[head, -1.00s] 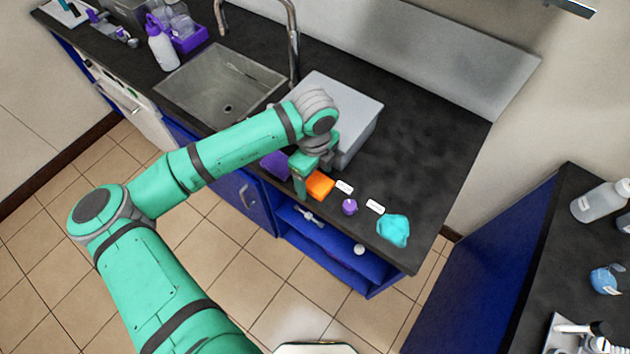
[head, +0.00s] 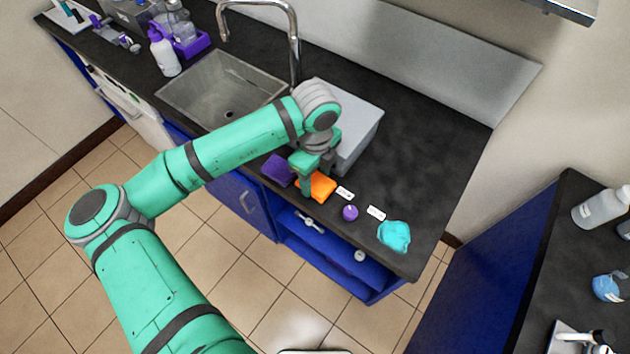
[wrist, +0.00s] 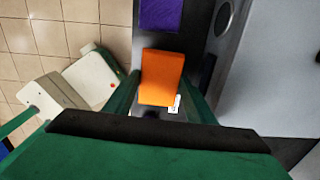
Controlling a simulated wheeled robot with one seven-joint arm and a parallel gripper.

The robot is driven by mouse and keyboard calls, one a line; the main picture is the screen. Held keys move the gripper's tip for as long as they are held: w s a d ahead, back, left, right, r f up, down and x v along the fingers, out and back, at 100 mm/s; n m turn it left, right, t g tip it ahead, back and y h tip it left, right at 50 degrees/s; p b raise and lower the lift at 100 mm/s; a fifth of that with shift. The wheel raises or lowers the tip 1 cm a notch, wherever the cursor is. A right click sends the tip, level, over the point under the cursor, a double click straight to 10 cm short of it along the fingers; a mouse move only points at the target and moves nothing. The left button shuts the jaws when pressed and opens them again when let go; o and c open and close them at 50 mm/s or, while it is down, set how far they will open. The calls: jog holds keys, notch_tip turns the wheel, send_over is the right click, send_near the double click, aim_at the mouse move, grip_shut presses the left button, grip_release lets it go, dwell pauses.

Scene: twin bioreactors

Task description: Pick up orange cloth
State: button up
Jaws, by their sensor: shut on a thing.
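The orange cloth (head: 322,186) is a folded block at the front edge of the dark counter in the head view. My gripper (head: 306,182) points down at its left part and partly hides it. In the wrist view the orange cloth (wrist: 162,77) lies between the two green fingers of my gripper (wrist: 160,100), which are shut on it. I cannot tell whether the cloth is clear of the counter.
A purple cloth (head: 277,170) lies just left of the orange one. A small purple item (head: 350,213), white labels (head: 376,213) and a crumpled cyan cloth (head: 394,235) lie to the right. A grey box (head: 352,128) stands behind, with the sink (head: 215,92) to the left.

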jog(key=s+a+r, duration=0.8)
jog(key=s+r, duration=0.2)
jog(key=s, duration=0.1)
jog(key=shift+s, duration=0.25)
jog(key=shift+a+r, duration=0.1)
